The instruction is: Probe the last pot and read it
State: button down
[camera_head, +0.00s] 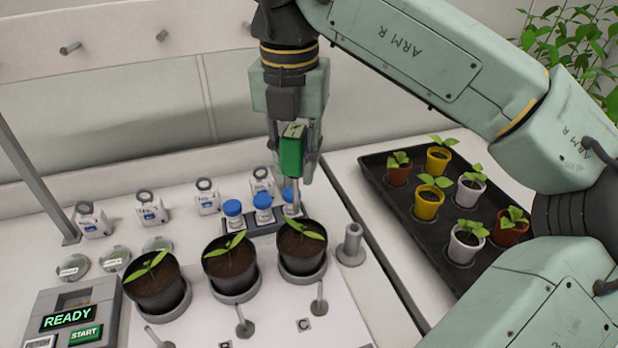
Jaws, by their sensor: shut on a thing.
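My gripper (296,160) is shut on a green probe (291,152) and holds it upright behind and above the right-hand black pot. The probe's thin grey shaft points down; whether its tip touches the soil cannot be told. Three black pots with dark soil and green seedlings stand in a row: a left pot (158,301), a middle pot (231,276) and a right pot (302,264), near the label C (304,324). A grey device at the lower left has a lit display (68,317) reading READY and a green START button (86,335).
Blue-capped vials (233,213) stand in a dark rack behind the pots. White labelled bottles (151,209) and round dishes (115,258) are at the left. A grey hollow post (351,246) stands right of the pots. A black tray (388,204) holds several small potted seedlings.

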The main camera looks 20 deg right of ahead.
aim_at(297, 205)
jog(key=shift+w+d, duration=0.3)
jog(key=shift+w, duration=0.3)
jog(key=shift+f+b, duration=1.6)
jog(key=shift+f, duration=1.2)
jog(key=shift+f+b, duration=0.2)
jog(key=shift+b, duration=0.25)
jog(key=shift+f+b, duration=1.85)
jog(key=shift+f, duration=0.35)
jog(key=c, duration=1.2)
grip_release()
